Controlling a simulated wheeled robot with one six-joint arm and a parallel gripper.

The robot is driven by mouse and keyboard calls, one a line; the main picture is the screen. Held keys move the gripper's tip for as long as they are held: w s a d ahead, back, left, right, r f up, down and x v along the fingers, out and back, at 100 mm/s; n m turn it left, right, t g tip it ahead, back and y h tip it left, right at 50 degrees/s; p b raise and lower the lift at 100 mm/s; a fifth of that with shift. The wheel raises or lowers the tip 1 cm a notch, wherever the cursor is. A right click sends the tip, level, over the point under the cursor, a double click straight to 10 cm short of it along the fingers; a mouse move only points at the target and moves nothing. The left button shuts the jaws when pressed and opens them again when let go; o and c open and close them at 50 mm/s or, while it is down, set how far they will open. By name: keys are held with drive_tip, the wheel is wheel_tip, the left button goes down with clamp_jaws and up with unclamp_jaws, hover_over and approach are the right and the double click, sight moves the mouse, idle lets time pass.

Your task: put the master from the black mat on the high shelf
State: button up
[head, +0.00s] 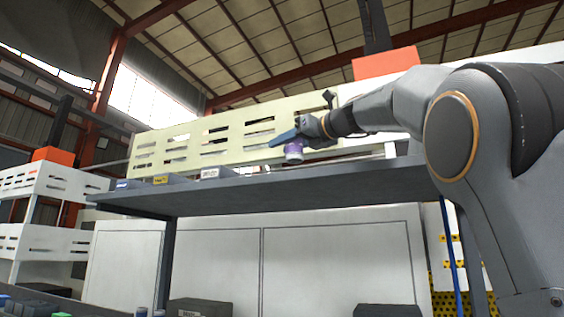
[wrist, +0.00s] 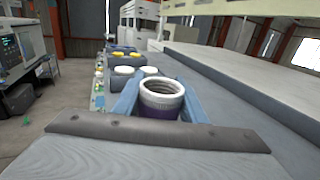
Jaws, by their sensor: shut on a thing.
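The master (head: 293,149) is a short purple cylinder with a white ring. In the wrist view its white threaded-looking rim and dark purple body (wrist: 162,100) sit between the blue fingers. My gripper (head: 292,138) is shut on it. In the head view the master shows above the front edge of the high grey shelf (head: 300,187), with a gap between them. I cannot tell how far over the shelf it is. The black mat cannot be made out.
Small labelled bins (head: 165,180) stand along the left part of the shelf. A pale slotted panel (head: 170,150) rises behind it. In the wrist view, white-topped and yellow-topped round pieces (wrist: 123,71) stand beyond the fingers, and a machine with a screen (wrist: 20,45) is at left.

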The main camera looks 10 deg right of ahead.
sight(301, 153)
drive_tip(key=shift+f, duration=2.1)
drive_tip(key=shift+f, duration=0.1)
drive_tip(key=o, duration=1.3)
drive_tip(key=shift+o, duration=0.3)
drive_tip(key=shift+s+d, duration=0.1)
drive_tip(key=shift+s, duration=0.05)
drive_tip(key=b+v, duration=0.4)
drive_tip(key=v, duration=0.6)
drive_tip(key=shift+s+d, duration=0.45)
drive_tip(key=shift+s, duration=0.25)
